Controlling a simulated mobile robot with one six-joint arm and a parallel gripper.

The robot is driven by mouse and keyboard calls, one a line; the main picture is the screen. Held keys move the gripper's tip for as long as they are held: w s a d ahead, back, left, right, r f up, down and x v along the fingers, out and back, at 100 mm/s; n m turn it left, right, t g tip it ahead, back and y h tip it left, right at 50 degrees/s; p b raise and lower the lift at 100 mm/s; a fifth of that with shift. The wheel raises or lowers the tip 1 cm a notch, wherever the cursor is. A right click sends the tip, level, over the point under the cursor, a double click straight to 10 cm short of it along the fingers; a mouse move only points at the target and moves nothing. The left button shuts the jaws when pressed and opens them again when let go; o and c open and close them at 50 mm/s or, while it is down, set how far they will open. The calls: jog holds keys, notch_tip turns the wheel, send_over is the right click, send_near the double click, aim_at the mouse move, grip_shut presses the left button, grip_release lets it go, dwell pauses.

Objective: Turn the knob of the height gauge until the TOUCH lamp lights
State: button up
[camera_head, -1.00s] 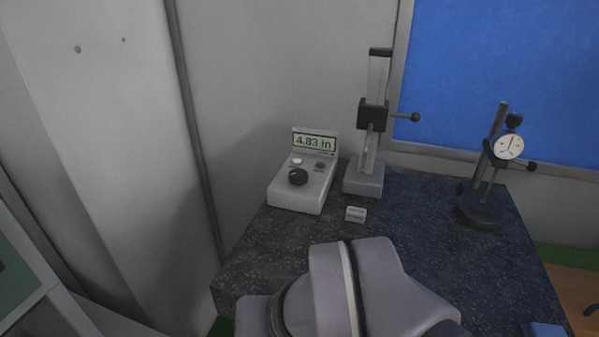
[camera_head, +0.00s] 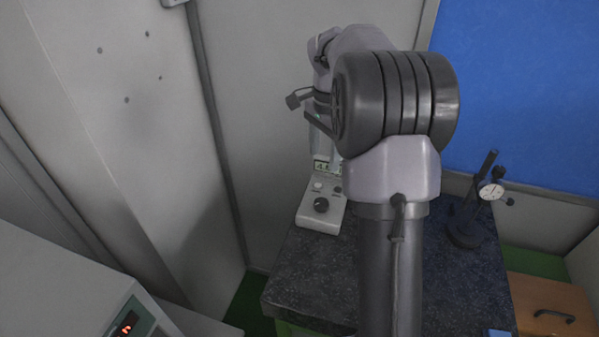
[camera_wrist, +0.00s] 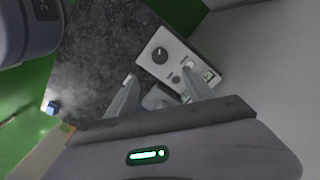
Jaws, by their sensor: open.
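The height gauge's control box (camera_head: 322,222) stands on the dark speckled table (camera_head: 300,265), left of my arm. Its black round knob (camera_head: 321,204) is in clear view, and the knob also shows in the wrist view (camera_wrist: 160,55). The box's green display (camera_head: 321,167) is partly covered by my arm, so its reading cannot be made out. A white button (camera_head: 317,186) and a small dark round part sit above the knob; no lit TOUCH lamp can be made out. My gripper (camera_head: 300,108) is open and empty above and behind the box. Its fingers (camera_wrist: 159,79) are apart from the knob.
My arm hides the gauge's column. A dial indicator (camera_head: 491,190) on a black stand (camera_head: 465,232) is at the table's right. A blue object (camera_head: 498,333) lies at the front right edge. Walls stand close behind and to the left. The table's front left is clear.

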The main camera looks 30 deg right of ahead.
aim_at(320, 203)
notch_tip(320, 203, down, 17)
jog(key=shift+r+b, duration=0.1)
jog(key=shift+b, duration=0.95)
jog(key=shift+s, duration=0.1)
jog(key=shift+c, duration=0.2)
grip_shut()
